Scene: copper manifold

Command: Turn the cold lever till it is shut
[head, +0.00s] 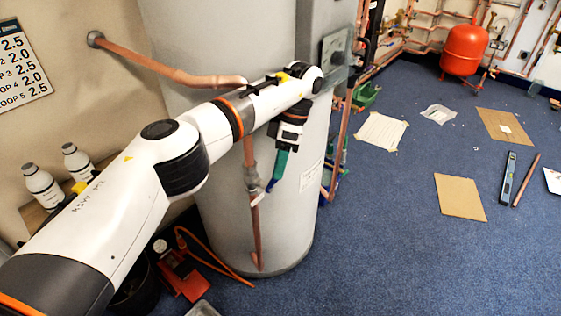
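My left arm comes in from the left, and its dark gripper (277,178) hangs in front of the grey tank. Slim teal-green parts point down from it, with a bluish lower tip close to the right of a grey valve fitting (252,178) on the vertical copper pipe (255,225). I cannot tell whether the bluish tip is a finger or the cold lever, nor whether they touch. The gap between the fingers does not show. The upper pipe is partly hidden by my arm. My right gripper is not in view.
The tall grey tank (225,225) stands behind the gripper. A red pump-like tool (183,275) with an orange hose lies at its foot. Two white bottles (42,187) stand at left.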

